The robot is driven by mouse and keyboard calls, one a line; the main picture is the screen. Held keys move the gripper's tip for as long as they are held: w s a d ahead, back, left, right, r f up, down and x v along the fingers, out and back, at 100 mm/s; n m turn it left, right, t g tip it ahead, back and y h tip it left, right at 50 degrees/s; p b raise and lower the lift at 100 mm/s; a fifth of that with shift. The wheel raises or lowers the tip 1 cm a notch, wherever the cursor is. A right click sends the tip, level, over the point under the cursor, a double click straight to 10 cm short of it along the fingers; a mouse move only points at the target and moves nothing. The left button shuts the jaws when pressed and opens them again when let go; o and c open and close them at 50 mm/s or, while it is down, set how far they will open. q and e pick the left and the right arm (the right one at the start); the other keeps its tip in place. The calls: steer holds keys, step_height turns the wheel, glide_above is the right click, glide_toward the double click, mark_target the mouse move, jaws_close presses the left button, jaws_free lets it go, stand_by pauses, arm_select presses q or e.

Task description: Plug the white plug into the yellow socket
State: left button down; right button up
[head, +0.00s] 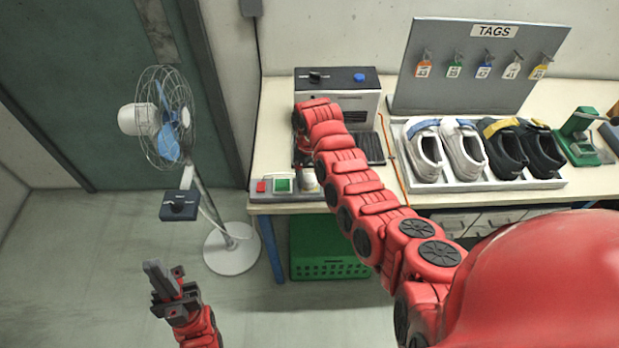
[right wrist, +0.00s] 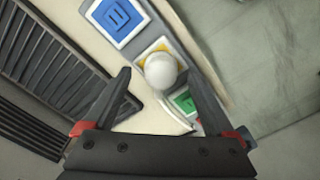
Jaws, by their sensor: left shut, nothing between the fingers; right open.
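The white plug (right wrist: 160,70) shows as a round white head in the right wrist view. It is in front of the middle of the yellow socket (right wrist: 147,52), whose rim shows around it; I cannot tell how deep it sits. My right gripper (right wrist: 157,66) is open, with one finger on each side of the plug and gaps to both. In the head view, the plug (head: 309,181) is small at the table's front left, and the right gripper is mostly hidden by my arm. My left gripper (head: 158,272) is shut and empty over the floor.
A green socket (head: 283,185) and red switch (head: 261,186) share the strip; a blue socket (right wrist: 115,18) is on the other side. A grey machine (head: 355,95) stands behind. A fan (head: 165,120) stands left. Shoes (head: 465,150) lie in a tray at right.

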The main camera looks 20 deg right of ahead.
step_height(320, 180, up, 6)
steer(key=shift+r+b, duration=0.1)
steer(key=shift+b, duration=0.7)
step_height(320, 180, up, 9)
steer(key=p, duration=0.1)
